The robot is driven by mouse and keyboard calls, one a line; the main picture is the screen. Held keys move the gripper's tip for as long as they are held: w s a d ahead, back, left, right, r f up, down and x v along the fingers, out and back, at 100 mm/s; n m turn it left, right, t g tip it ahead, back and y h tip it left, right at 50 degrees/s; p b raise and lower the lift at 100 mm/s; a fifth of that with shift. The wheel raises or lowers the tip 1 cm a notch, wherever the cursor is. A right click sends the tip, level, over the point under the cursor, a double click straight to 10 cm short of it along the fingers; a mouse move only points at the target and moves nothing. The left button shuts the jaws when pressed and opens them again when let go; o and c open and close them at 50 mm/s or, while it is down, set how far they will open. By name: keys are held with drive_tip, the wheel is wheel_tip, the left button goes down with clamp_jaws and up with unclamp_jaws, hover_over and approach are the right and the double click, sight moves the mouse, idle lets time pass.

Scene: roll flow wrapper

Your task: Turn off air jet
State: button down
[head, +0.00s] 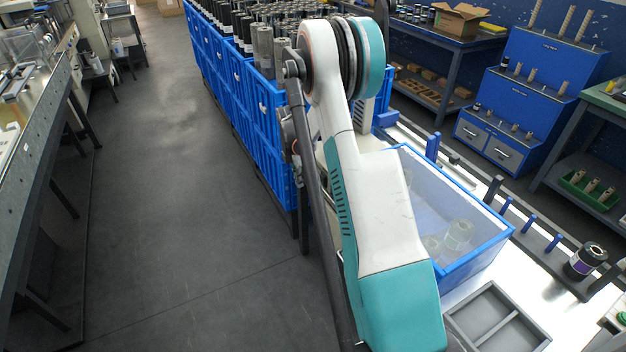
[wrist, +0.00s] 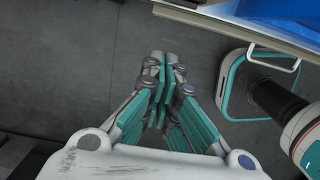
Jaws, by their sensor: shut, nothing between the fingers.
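I cannot make out an air jet or its switch for certain in either view. A small box with a green button (head: 621,318) is cut off at the right edge of the head view; I cannot tell what it controls. My gripper (wrist: 166,64) shows in the wrist view with its teal fingers together, empty, above the grey floor. It touches nothing that I can see. In the head view my white and teal arm fills the middle, and the gripper is not visible there.
A blue-framed clear enclosure (head: 470,258) with rolls inside stands right of my arm. A grey divided tray (head: 497,318) and a dark roll (head: 586,261) are nearby. Blue crates (head: 262,120) of rolls stand behind. The floor aisle (head: 180,200) at left is clear.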

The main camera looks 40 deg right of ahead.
wheel_tip(320, 180, up, 8)
drive_tip(key=a+p, duration=0.2)
drive_tip(key=shift+w+a+f, duration=0.15)
drive_tip(key=shift+w+a, duration=0.2)
